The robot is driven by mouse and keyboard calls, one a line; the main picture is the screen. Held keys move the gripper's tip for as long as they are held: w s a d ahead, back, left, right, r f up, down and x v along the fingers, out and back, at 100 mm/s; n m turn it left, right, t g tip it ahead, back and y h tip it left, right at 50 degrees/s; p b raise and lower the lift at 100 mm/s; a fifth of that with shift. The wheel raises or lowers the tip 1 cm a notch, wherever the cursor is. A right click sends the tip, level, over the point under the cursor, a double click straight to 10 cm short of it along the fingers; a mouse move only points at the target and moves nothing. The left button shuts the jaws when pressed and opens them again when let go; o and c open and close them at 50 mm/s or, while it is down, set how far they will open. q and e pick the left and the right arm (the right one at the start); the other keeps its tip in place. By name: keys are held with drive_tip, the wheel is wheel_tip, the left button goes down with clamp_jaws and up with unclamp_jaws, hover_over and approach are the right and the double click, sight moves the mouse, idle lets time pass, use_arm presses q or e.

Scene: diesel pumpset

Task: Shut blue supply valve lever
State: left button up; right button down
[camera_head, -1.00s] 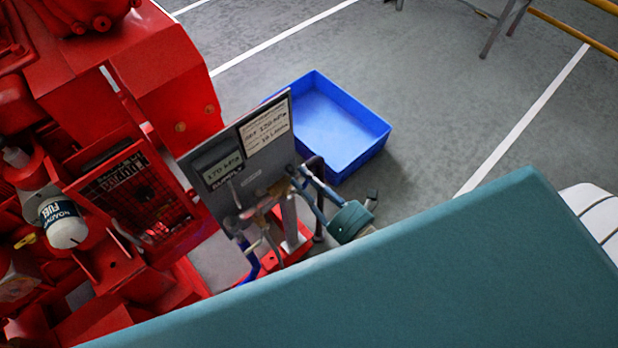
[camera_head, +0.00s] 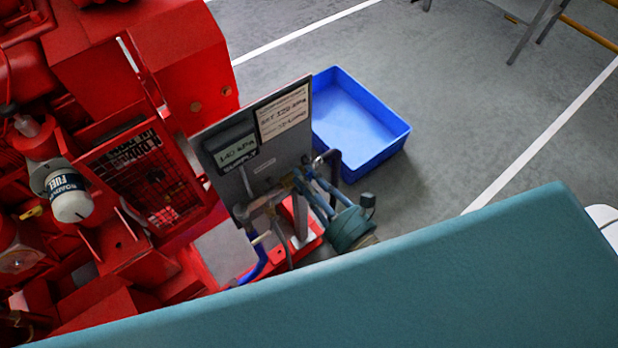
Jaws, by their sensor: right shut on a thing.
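A grey gauge panel (camera_head: 222,192) stands beside the red pumpset, with a supply display (camera_head: 232,148) that seems to read 140 kPa. Pipework with a valve (camera_head: 262,207) is mounted in front of the panel, and a blue hose (camera_head: 257,266) runs down from it. My right gripper (camera_head: 303,182) reaches in from the lower right, its fingers at the valve fittings. It is shut on what appears to be the blue supply valve lever, which the fingers mostly hide. The lever's exact angle cannot be told. My left gripper is not in view.
The red pumpset (camera_head: 165,95) fills the left, with a white fuel filter (camera_head: 70,203). A blue tray (camera_head: 392,150) lies on the grey floor behind the panel. A large teal part of mine hides the lower right.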

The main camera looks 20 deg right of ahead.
drive_tip(key=shift+a+f, duration=0.1)
idle(0.4)
drive_tip(key=c, duration=1.4)
unclamp_jaws()
drive_tip(key=shift+c, duration=0.2)
drive_tip(key=v, duration=1.2)
